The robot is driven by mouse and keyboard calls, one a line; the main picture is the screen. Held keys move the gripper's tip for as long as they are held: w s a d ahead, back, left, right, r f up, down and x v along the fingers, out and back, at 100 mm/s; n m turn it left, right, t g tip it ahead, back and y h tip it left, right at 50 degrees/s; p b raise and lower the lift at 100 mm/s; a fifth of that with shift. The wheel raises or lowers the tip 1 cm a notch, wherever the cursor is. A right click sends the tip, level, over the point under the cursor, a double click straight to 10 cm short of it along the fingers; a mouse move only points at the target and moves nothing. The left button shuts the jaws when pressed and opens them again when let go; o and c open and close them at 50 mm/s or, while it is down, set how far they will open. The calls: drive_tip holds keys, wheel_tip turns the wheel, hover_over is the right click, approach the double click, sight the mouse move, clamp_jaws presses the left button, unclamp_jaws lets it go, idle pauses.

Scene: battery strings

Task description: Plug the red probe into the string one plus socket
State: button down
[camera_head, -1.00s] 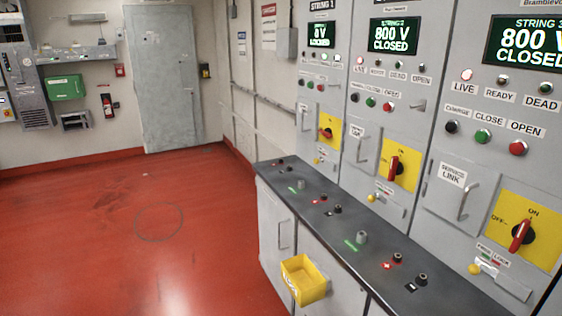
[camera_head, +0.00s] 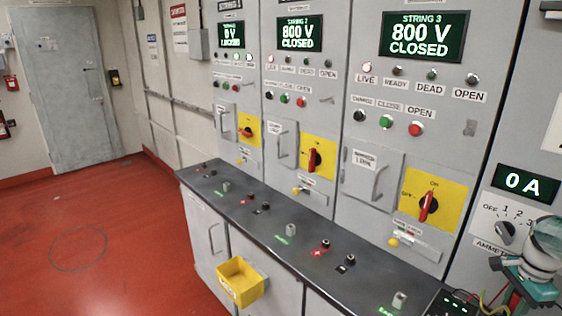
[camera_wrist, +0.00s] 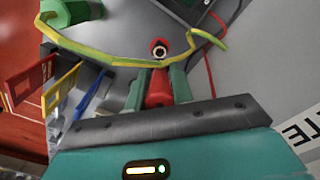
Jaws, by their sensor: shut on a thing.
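In the wrist view, my gripper (camera_wrist: 158,82) has its green fingers shut on the red probe (camera_wrist: 158,92). The probe's round end, with a dark centre, shows beyond the fingertips. In the head view, part of my arm is at the right edge, but the probe cannot be made out there. The string one plus socket (camera_head: 205,166) appears as a small dark post at the far left end of the black ledge, below the string 1 display (camera_head: 231,36), which reads 0 V. My gripper is well apart from it, at the ledge's opposite end.
The black ledge (camera_head: 270,235) carries several other posts, including the string 3 red one (camera_head: 325,244). A yellow bin (camera_head: 240,281) hangs on its front. Strings 2 and 3 show 800 V CLOSED. A yellow cable (camera_wrist: 110,62) loops near my gripper. The red floor (camera_head: 120,240) at left is clear.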

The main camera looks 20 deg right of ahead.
drive_tip(key=shift+r, duration=1.75)
